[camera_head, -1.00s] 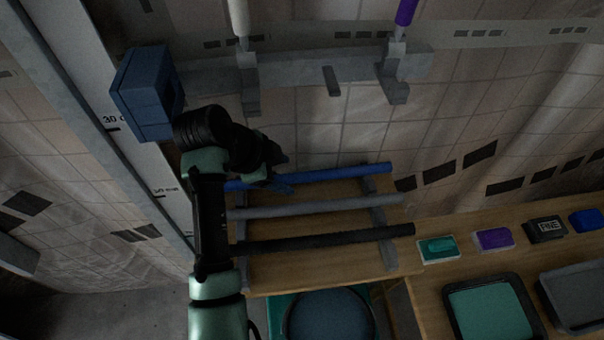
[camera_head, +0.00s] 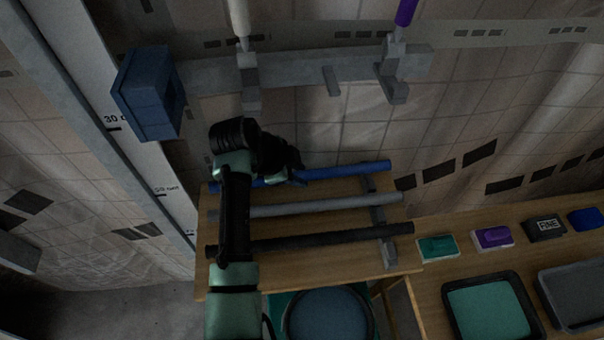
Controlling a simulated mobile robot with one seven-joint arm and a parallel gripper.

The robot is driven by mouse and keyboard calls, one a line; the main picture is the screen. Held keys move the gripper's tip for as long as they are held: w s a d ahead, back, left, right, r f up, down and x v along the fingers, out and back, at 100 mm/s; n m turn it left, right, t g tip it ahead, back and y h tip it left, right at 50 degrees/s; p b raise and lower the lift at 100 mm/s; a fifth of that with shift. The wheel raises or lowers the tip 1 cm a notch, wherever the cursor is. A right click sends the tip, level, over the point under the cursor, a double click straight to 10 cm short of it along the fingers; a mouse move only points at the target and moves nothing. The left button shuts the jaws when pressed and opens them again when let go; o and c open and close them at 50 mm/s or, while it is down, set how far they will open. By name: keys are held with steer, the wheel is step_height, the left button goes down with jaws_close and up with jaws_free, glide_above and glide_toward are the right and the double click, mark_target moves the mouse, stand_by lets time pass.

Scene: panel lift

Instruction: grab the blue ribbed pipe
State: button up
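The blue pipe (camera_head: 345,171) lies at the back of a wooden table, the farthest of three parallel pipes. Its ribbing cannot be made out at this size. A grey pipe (camera_head: 320,205) and a black pipe (camera_head: 330,240) lie in front of it. My gripper (camera_head: 297,178) is at the blue pipe, left of its middle, with dark fingers that overlap it in the picture. My arm hides part of all three pipes. I cannot tell whether the fingers are around the pipe, above it, or touching it.
A grey support (camera_head: 386,246) carries the pipes' right ends. A blue box (camera_head: 148,92) is on the upright at left. A grey wall rack (camera_head: 300,70) is behind. Several coloured blocks, including a purple one (camera_head: 493,238), and trays (camera_head: 487,308) stand at right.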

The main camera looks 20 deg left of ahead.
jaws_close()
steer(key=shift+s+r, duration=0.1)
